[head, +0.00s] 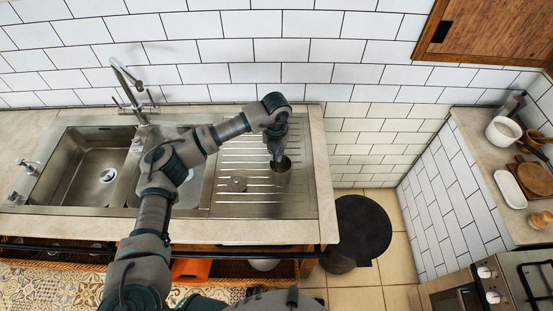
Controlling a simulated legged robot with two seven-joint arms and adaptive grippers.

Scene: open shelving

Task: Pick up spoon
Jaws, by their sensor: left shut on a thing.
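My left arm reaches in from the bottom left across the sink. My left gripper (277,154) points down at a metal cup (282,178) standing on the ribbed drainboard. The gripper is shut on a thin thing at the cup's mouth, which I take to be the spoon. The spoon is too small and too covered by the fingers to make out its shape. I cannot tell whether its lower end is inside the cup. My right gripper is not in view.
The steel sink (95,167) has basins left of the drainboard and a tap (133,88) behind. A small round metal piece (237,184) lies on the drainboard. A black round stool (361,228) stands right of the counter. A right-hand counter holds a white pot (503,132) and boards.

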